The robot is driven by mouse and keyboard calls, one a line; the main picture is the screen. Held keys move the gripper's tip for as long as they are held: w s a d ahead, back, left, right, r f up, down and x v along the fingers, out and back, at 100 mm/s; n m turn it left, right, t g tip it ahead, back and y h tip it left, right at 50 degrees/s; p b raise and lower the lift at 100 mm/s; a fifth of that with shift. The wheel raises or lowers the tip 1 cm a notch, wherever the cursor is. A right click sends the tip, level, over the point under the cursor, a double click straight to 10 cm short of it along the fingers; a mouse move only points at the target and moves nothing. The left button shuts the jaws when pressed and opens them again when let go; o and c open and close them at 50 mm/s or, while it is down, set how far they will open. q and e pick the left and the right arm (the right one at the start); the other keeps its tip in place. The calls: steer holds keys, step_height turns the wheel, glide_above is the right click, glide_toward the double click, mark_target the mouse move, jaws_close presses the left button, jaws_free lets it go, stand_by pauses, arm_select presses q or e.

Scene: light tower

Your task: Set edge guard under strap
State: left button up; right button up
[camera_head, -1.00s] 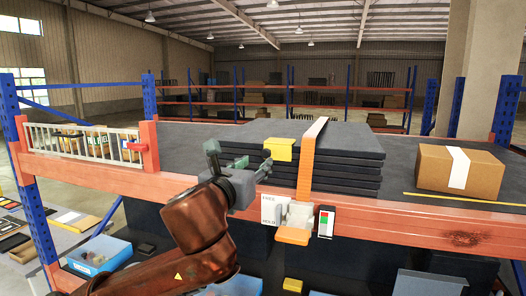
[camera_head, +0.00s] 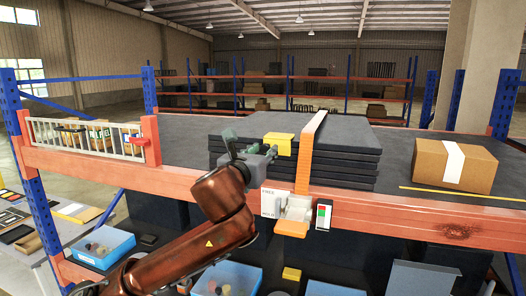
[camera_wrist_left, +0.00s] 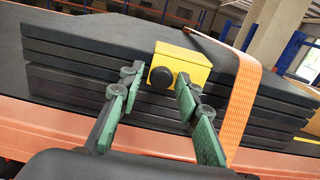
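The yellow edge guard (camera_head: 280,143) sits at the top front edge of a stack of dark panels (camera_head: 350,150), just left of the orange strap (camera_head: 304,170). In the left wrist view the guard (camera_wrist_left: 190,66) has a round black knob (camera_wrist_left: 161,77) facing me. The strap (camera_wrist_left: 240,100) runs down over the stack just right of the guard. My left gripper (camera_wrist_left: 158,80) is open, its green fingertips apart on either side of the knob; I cannot tell whether they touch it. In the head view the left gripper (camera_head: 262,153) is at the guard's left side. My right gripper is not in view.
Below the strap are a ratchet (camera_head: 295,210) with an orange lever, a FREE/HOLD plate (camera_head: 273,203) and a red-green indicator (camera_head: 323,215). A cardboard box (camera_head: 455,164) stands right on the shelf. A white rack (camera_head: 85,136) is at left; blue bins (camera_head: 102,246) lie below.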

arm_select(q)
steer(key=shift+s, duration=0.15)
steer(key=c, duration=0.6)
jaws_close()
steer(key=s+d+p, duration=0.1)
steer(key=d, duration=0.1)
steer(key=s+d, duration=0.1)
steer(key=d, duration=0.2)
steer(key=d+p, duration=0.1)
steer(key=d, duration=0.2)
steer(key=shift+s+d+r+p, duration=0.15)
steer(key=shift+s+d+p, duration=0.15)
steer(key=shift+s, duration=0.1)
steer(key=shift+w+a, duration=0.1)
steer(key=shift+a, duration=0.2)
steer(key=shift+o, duration=1.9)
jaws_free()
steer(key=o, duration=0.5)
steer(key=shift+d, duration=0.15)
steer(key=shift+c, duration=0.2)
steer(key=v, duration=1.2)
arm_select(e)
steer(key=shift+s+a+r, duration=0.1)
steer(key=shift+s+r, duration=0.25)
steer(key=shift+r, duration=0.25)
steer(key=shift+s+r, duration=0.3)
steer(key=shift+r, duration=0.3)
